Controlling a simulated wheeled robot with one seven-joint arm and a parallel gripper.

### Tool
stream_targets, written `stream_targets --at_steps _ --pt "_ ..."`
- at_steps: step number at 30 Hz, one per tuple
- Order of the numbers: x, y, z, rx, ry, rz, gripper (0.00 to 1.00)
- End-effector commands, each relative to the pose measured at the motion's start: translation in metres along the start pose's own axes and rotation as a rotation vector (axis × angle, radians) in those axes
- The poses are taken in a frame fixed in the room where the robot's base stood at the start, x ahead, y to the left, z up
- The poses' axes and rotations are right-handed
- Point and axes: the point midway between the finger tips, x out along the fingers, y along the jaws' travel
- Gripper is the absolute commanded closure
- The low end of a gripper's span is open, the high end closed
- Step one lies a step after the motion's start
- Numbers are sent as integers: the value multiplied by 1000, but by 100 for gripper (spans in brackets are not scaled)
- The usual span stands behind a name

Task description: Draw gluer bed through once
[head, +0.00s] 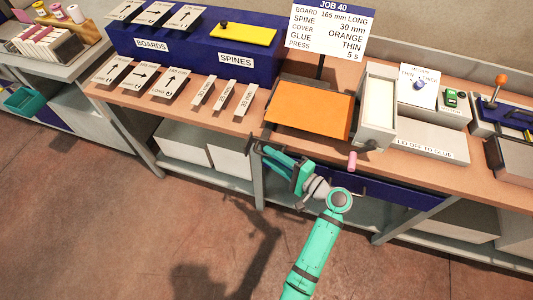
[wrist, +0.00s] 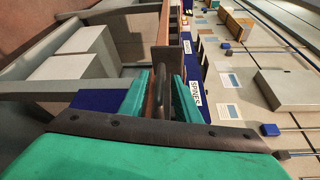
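The gluer is a grey box with a pale open top (head: 378,103), at the right of the bench, beside a panel with a blue knob (head: 420,85) and a green switch (head: 451,97). An orange cover sheet (head: 309,108) lies on a flat dark bed left of it. A pink handle (head: 352,161) shows at the bench's front edge below the gluer.
Boards (head: 144,76) and spine strips (head: 225,97) lie on the bench left of the sheet, before a blue rack (head: 190,48). A job card (head: 330,30) stands behind. A press with an orange-knobbed lever (head: 499,85) is at far right. Open floor lies in front.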

Motion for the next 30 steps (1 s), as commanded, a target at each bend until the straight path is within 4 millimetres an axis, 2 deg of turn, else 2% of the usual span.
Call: stream_targets --at_steps 6,16,17,20,21,30 --pt "20 0 0 -1 1 -1 70" --pt "24 0 0 -1 1 0 70" --pt "24 0 0 -1 1 0 73" --pt "24 0 0 -1 1 0 97" --pt "23 0 0 -1 1 0 100" --pt "20 0 0 -2 -9 3 100"
